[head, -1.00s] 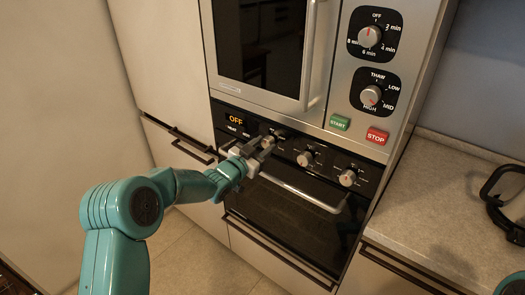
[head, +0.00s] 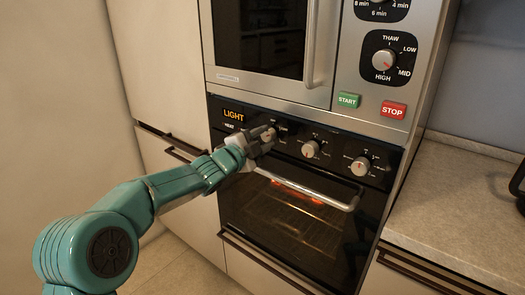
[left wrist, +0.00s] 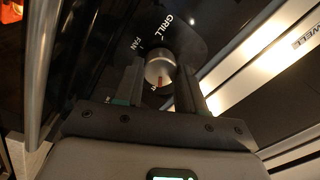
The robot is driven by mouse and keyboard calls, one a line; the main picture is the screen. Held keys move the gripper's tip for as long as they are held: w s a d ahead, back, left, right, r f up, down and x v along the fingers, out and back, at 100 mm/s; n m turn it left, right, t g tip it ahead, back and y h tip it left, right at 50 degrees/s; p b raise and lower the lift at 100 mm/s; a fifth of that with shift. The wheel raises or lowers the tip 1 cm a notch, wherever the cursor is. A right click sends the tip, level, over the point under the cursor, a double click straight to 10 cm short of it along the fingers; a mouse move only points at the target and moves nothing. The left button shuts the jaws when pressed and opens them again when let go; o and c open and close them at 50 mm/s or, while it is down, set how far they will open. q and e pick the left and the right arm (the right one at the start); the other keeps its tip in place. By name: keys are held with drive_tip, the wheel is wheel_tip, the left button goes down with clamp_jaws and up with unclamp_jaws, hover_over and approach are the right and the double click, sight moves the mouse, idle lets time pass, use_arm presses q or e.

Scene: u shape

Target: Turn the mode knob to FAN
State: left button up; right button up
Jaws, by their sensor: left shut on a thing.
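The mode knob (left wrist: 159,67) is a round silver knob, the leftmost on the black oven panel. In the left wrist view its red mark points down toward a partly covered label ending in "HT". My left gripper (head: 268,138) is shut on the knob, one finger on each side. In the head view the gripper mostly hides the knob. The oven display (head: 234,116) reads LIGHT in orange. My right gripper is not in view.
Two more knobs (head: 310,149) (head: 361,166) sit to the right on the panel. The oven handle (head: 310,190) sticks out just below. Above are a microwave dial (head: 383,64) and the START (head: 348,101) and STOP (head: 393,110) buttons. A counter (head: 460,205) lies at right.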

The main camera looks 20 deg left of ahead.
use_arm(q)
drive_tip(key=m+b, duration=0.1)
drive_tip(key=m, duration=0.1)
drive_tip(key=m+b, duration=0.1)
drive_tip(key=m, duration=0.1)
drive_tip(key=m+b, duration=0.1)
drive_tip(key=shift+d+f+m, duration=0.1)
drive_tip(key=shift+f+m, duration=0.2)
drive_tip(key=shift+m, duration=0.1)
drive_tip(key=m+b, duration=0.3)
drive_tip(key=m, duration=0.3)
drive_tip(key=shift+f+m+h, duration=0.1)
drive_tip(key=shift+m+h, duration=0.2)
drive_tip(key=m+b, duration=0.2)
drive_tip(key=m, duration=0.4)
drive_tip(key=m+b, duration=0.1)
drive_tip(key=m, duration=0.2)
drive_tip(key=shift+m, duration=0.4)
drive_tip(key=shift+m+g, duration=0.3)
drive_tip(key=shift+m, duration=1.2)
drive_tip(key=shift+b, duration=0.3)
drive_tip(key=o, duration=1.1)
drive_tip(key=shift+c, duration=0.2)
drive_tip(key=shift+a, duration=0.2)
